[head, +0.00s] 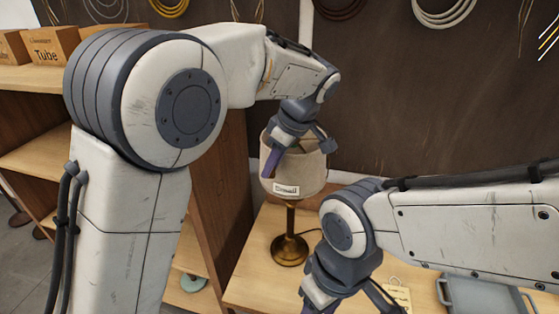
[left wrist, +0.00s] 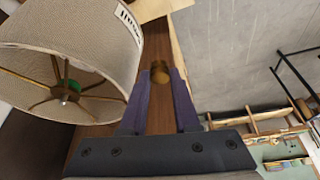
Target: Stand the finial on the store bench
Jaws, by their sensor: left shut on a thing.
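The finial (left wrist: 160,73) is a small brass-coloured piece in the left wrist view, pinched between the tips of my left gripper (left wrist: 161,82). In the head view my left gripper (head: 269,167) is in front of the lamp's cream shade (head: 305,172), and the finial cannot be made out there. The shade in the left wrist view (left wrist: 85,45) shows its spokes and a small green part inside. The lamp's brass base (head: 289,249) stands on a light wood bench top (head: 255,280). My right gripper (head: 362,304) is partly cut off at the bottom; its fingertips are out of frame.
Wooden shelves (head: 215,190) stand at the left, with small labelled boxes (head: 50,45) on top. Coiled cords (head: 445,12) hang on the dark wall behind. A grey tray (head: 485,294) and a paper tag (head: 398,294) lie at the lower right.

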